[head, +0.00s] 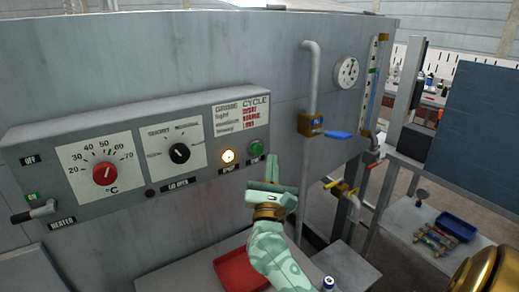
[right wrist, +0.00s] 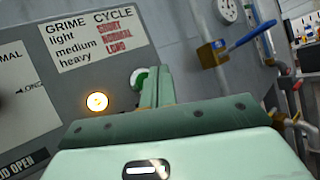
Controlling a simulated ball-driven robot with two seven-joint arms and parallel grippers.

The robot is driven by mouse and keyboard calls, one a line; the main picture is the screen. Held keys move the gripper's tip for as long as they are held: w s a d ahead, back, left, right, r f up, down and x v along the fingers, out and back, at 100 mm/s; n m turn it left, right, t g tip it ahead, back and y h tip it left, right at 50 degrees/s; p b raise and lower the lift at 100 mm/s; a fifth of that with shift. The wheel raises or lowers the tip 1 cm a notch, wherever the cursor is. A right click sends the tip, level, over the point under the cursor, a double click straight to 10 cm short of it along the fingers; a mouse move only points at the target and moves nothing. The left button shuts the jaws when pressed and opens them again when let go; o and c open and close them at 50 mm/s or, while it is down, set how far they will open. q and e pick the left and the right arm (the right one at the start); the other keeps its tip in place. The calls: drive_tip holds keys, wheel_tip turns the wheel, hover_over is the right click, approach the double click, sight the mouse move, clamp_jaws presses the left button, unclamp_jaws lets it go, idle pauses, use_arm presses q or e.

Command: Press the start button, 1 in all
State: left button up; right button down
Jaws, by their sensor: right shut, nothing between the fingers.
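The green button (head: 256,148) sits at the right end of the grey control panel (head: 130,203), beside a lit yellow-white lamp (head: 228,156). The small labels under them are too small to read. My right gripper (head: 273,170) is shut and empty, its fingers pointing up just below and right of the green button. In the right wrist view the closed fingers (right wrist: 155,88) cover part of the green button (right wrist: 139,77), and the lit lamp (right wrist: 97,101) is to their left. Contact between fingertips and button cannot be told. My left gripper is out of view.
The panel also has a red temperature dial (head: 105,173) and a black dial (head: 179,153). A pipe with a blue-handled valve (head: 338,135) stands right of my gripper. Below are a red tray (head: 232,272) and a side table with a blue tray (head: 457,227).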

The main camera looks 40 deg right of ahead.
drive_tip(key=shift+s+a, duration=0.15)
drive_tip(key=shift+s, duration=1.05)
